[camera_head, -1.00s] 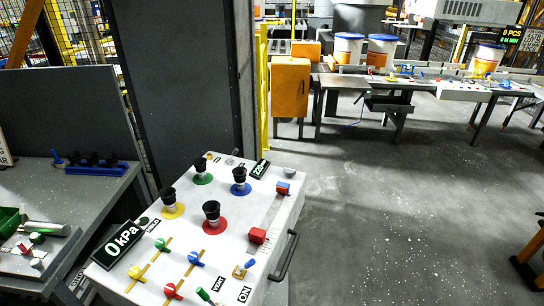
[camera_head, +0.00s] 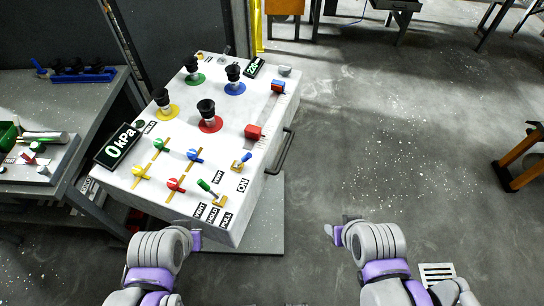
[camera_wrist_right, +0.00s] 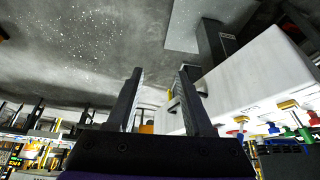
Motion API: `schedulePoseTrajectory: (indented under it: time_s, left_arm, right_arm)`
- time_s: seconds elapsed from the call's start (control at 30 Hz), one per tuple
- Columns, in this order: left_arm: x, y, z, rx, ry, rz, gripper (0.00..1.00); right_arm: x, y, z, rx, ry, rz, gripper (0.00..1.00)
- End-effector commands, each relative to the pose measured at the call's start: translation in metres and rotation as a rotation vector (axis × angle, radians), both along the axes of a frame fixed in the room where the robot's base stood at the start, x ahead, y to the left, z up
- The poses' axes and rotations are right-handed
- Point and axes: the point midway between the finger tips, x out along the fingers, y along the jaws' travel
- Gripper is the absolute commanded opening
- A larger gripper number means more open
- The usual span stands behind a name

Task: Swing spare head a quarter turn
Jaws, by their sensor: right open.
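A white control box (camera_head: 238,107) stands left of centre in the head view. It carries several black suction-cup heads: one on a yellow ring (camera_head: 162,98), one on green (camera_head: 192,66), one on blue (camera_head: 234,74), one on red (camera_head: 207,110). A blue rack (camera_head: 84,76) with dark pieces lies on the left bench. I cannot tell which head is the spare. My left gripper (camera_head: 196,240) is at the box's front edge in the picture; its jaws are unclear. My right gripper (camera_head: 333,231) is over the floor, right of the box. In the right wrist view it is open and empty (camera_wrist_right: 160,72).
The box also has coloured valves (camera_head: 176,184), a red block (camera_head: 254,131), a 0 kPa display (camera_head: 120,145) and a side handle (camera_head: 283,150). A grey bench (camera_head: 99,95) is at left. An orange-brown stand (camera_head: 520,160) is at right. The floor between is clear.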

Motion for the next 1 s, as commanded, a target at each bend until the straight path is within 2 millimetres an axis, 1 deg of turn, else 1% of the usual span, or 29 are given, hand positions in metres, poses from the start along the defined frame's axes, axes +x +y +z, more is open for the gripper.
schedulePoseTrajectory:
  time_s: [0.07,0.17,0.27,0.3,0.33,0.37,0.4,0.47,0.5,0.57,0.6,0.67,0.7,0.8,0.9,1.0]
  left_arm:
    - [-0.001,0.0,-0.003,0.0,0.002,0.0,0.0]
    - [-0.006,0.0,-0.02,0.0,0.011,0.0,0.0]
    - [-0.012,0.0,-0.049,0.0,0.023,0.0,0.0]
    - [-0.014,0.0,-0.063,0.0,0.028,0.0,0.0]
    - [-0.016,0.0,-0.073,0.0,0.032,0.0,0.0]
    - [-0.017,0.0,-0.083,0.0,0.035,0.0,0.0]
    - [-0.018,0.0,-0.096,0.0,0.039,0.0,0.0]
    - [-0.02,0.0,-0.115,0.0,0.045,0.0,0.0]
    - [-0.02,0.0,-0.127,0.0,0.049,0.0,0.0]
    - [-0.02,0.0,-0.147,0.0,0.055,0.0,0.0]
    - [-0.02,0.0,-0.16,0.0,0.06,0.0,0.0]
    - [-0.019,0.0,-0.179,0.0,0.067,0.0,0.0]
    - [-0.018,0.0,-0.191,0.0,0.071,0.0,0.0]
    - [-0.016,0.0,-0.216,0.0,0.079,0.0,0.0]
    - [-0.014,0.0,-0.231,0.0,0.084,0.0,0.0]
    - [-0.013,0.0,-0.237,0.0,0.086,0.0,0.0]
  right_arm:
    - [0.003,-0.001,-0.003,-0.009,-0.011,0.004,0.52]
    - [0.022,-0.009,-0.014,-0.063,-0.072,0.031,0.52]
    - [0.062,-0.023,-0.03,-0.18,-0.207,0.098,0.52]
    - [0.082,-0.029,-0.035,-0.243,-0.276,0.137,0.52]
    - [0.099,-0.033,-0.039,-0.294,-0.331,0.169,0.52]
    - [0.114,-0.035,-0.043,-0.347,-0.388,0.205,0.52]
    - [0.135,-0.037,-0.047,-0.419,-0.463,0.256,0.52]
    - [0.163,-0.036,-0.053,-0.524,-0.573,0.336,0.52]
    - [0.179,-0.034,-0.057,-0.594,-0.645,0.392,0.52]
    - [0.201,-0.026,-0.067,-0.698,-0.751,0.481,0.52]
    - [0.214,-0.019,-0.075,-0.765,-0.82,0.543,0.52]
    - [0.228,-0.005,-0.089,-0.858,-0.92,0.635,0.52]
    - [0.236,0.005,-0.1,-0.915,-0.981,0.696,0.52]
    - [0.245,0.029,-0.125,-1.027,-1.115,0.829,0.52]
    - [0.246,0.048,-0.143,-1.102,-1.21,0.926,0.52]
    - [0.245,0.059,-0.153,-1.142,-1.265,0.981,0.52]
